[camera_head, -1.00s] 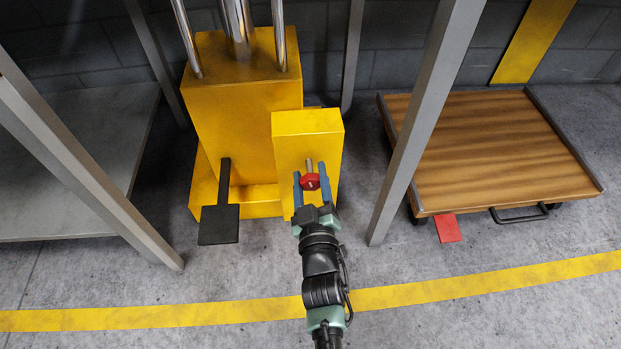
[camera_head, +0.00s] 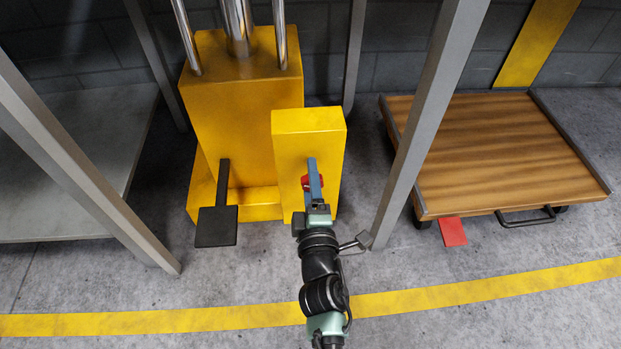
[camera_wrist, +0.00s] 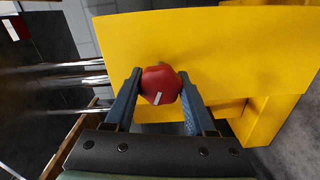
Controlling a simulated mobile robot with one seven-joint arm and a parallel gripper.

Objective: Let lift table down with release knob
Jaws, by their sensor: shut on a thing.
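The red release knob (camera_head: 306,182) sits on the front of the small yellow box (camera_head: 309,121) in the head view. In the wrist view the knob (camera_wrist: 160,84) has a white mark and lies between the two blue fingers. My gripper (camera_head: 314,178) is shut on the knob and rolled so that one finger hides much of it in the head view. The wrist view shows the gripper (camera_wrist: 160,88) with a finger on each side of the knob. The yellow lift base (camera_head: 237,100) with chrome columns stands behind to the left. The table top is out of view.
A black foot pedal (camera_head: 216,225) juts out left of my gripper. A grey post (camera_head: 425,120) stands close on the right. A wooden-decked cart (camera_head: 500,150) with a red pedal (camera_head: 453,231) is further right. The floor in front is clear, with a yellow line (camera_head: 420,297).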

